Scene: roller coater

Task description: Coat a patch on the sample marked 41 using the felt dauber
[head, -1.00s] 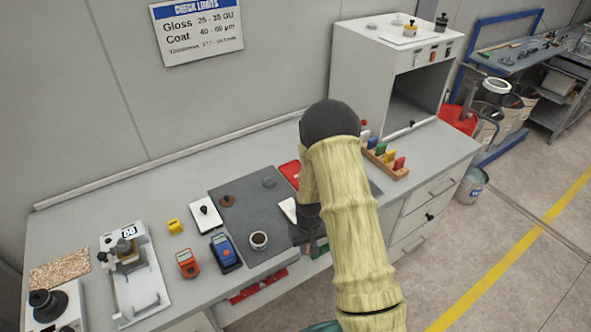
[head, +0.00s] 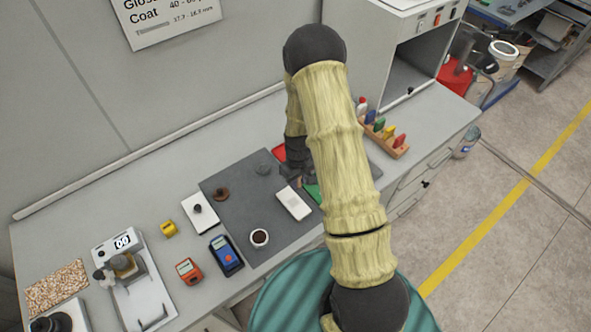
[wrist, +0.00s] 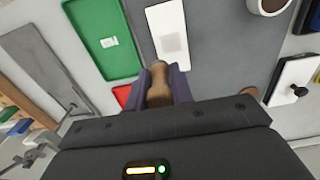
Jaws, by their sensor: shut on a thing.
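A white sample panel (head: 293,203) lies on the dark grey mat (head: 238,205). In the wrist view the panel (wrist: 170,18) shows a pale grey square; no number 41 can be read on it. My gripper (wrist: 160,88) is shut on the tan handle of a tool, which I take for the felt dauber (wrist: 160,82). The dauber's felt end is not clearly visible. The gripper is near the panel's end; its height above the mat cannot be told. In the head view my gripper (head: 297,172) is partly hidden by my arm.
A green tray (wrist: 95,45) with a small label lies beside the panel, and a red tray (wrist: 122,96) nearby. A cup of dark liquid (head: 259,237), a blue gauge (head: 226,254) and a white block with a black knob (head: 200,210) stand around the mat's left side.

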